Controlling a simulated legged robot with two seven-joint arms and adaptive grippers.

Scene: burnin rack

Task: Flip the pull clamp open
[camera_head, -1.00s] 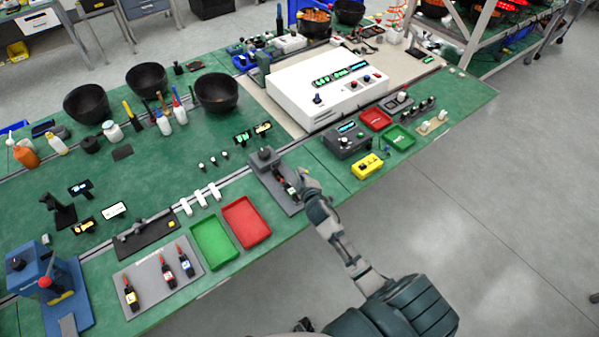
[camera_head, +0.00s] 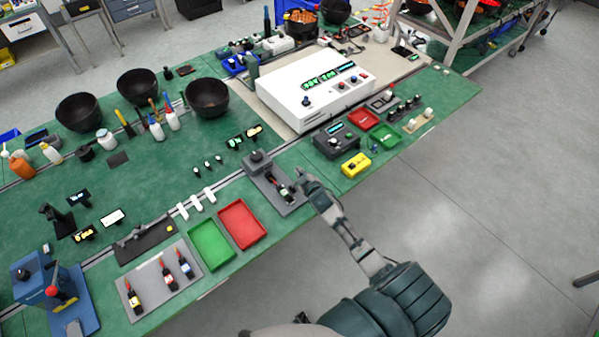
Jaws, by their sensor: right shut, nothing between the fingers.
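A grey fixture plate (camera_head: 256,178) lies near the front edge of the green bench, with a dark block and round knob at its far end. A small dark clamp-like part (camera_head: 284,194) with red and light spots sits on its near end; I take it for the pull clamp. Its lever is too small to tell open or closed. My right gripper (camera_head: 301,181) is shut and empty, just to the right of this part and close to it. I cannot tell whether they touch. My left gripper is not in view.
A red tray (camera_head: 262,238) and a green tray (camera_head: 229,259) lie left of the fixture. A yellow box (camera_head: 356,166) and a dark grey instrument (camera_head: 335,146) stand to its right. A large white tester (camera_head: 300,100) stands behind. Open floor lies off the bench's front edge.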

